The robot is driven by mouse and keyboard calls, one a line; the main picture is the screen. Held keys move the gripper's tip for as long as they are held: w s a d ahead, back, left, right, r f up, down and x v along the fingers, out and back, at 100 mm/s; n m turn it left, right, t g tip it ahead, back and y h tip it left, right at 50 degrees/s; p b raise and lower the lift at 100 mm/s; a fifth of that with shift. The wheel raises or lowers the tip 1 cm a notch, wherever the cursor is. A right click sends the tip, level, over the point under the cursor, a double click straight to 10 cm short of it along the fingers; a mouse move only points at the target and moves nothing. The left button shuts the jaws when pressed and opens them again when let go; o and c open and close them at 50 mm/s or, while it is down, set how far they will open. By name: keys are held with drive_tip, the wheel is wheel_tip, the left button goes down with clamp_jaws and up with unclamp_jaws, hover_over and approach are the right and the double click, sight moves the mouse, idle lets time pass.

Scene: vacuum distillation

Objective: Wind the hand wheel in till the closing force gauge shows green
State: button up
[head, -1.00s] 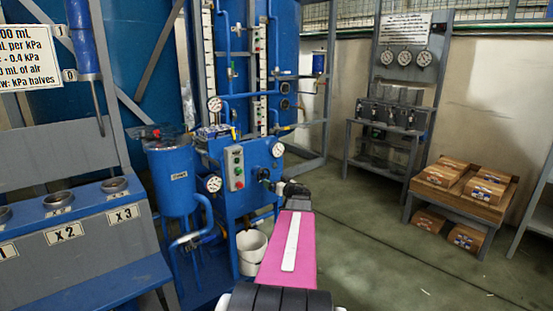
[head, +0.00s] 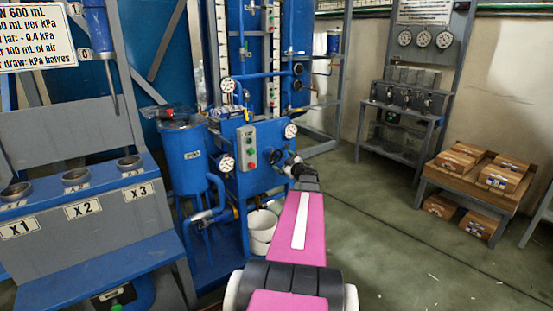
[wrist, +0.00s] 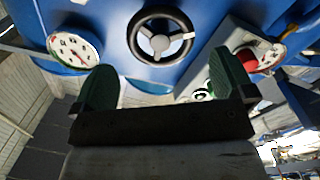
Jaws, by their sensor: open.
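The hand wheel (wrist: 160,35), a dark ring with spokes and a pale hub, is on the blue panel at the top of the wrist view. My gripper (wrist: 160,80) is open and empty, its two green-padded fingers below the wheel on either side and apart from it. A round white gauge (wrist: 75,48) is left of the wheel and another (wrist: 274,57) is right of it; I cannot tell which shows closing force, and their readings are unclear. In the head view, my gripper (head: 290,163) is at the blue panel (head: 262,155), and the wheel is not clear there.
A red button (wrist: 247,60) is beside the right finger. A button box (head: 246,147) is on the panel. A blue vessel (head: 186,155) stands to its left, and a white bucket (head: 262,230) below. A rack (head: 98,200) is at left.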

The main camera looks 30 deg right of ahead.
sight(277, 157)
drive_tip(key=w, duration=0.6)
drive_tip(key=shift+w+a, duration=0.2)
drive_tip(key=c, duration=0.7)
